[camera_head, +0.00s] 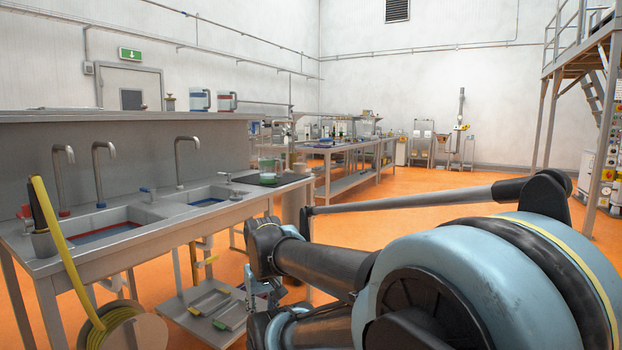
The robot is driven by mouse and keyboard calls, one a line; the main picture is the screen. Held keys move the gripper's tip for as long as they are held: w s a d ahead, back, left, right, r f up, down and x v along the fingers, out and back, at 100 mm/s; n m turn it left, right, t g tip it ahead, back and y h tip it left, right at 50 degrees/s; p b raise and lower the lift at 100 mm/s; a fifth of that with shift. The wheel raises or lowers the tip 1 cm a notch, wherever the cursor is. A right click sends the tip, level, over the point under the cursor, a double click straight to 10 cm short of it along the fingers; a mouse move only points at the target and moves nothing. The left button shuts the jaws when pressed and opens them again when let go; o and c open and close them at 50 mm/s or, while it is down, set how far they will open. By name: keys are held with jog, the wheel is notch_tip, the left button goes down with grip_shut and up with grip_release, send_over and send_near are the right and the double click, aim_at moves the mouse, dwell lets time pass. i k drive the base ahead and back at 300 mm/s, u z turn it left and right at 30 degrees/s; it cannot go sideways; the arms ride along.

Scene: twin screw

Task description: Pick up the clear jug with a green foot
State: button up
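A clear jug with a green foot (267,168) stands upright on a dark mat (252,181) at the right end of the sink counter (165,228). It is small in the head view, and its handle cannot be made out. My arm fills the lower right of the view. My gripper (262,291) seems to hang below the arm's far joint, lower in the picture than the counter top and apart from the jug. It is small and partly hidden by my arm, so its fingers cannot be made out.
Two jugs, one blue-marked (200,100) and one red-marked (227,101), stand on the shelf above the sinks. Taps rise behind the basins. A yellow hose reel (125,328) and a low trolley (205,308) stand below the counter. Orange floor is open beyond my arm.

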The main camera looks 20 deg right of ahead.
aim_at(267, 163)
jog(key=z, duration=0.2)
jog(key=k, duration=0.5)
jog(key=z, duration=0.9)
jog(key=i, duration=1.1)
jog(key=u, duration=0.35)
jog(key=i, duration=1.3)
jog(key=u, duration=0.75)
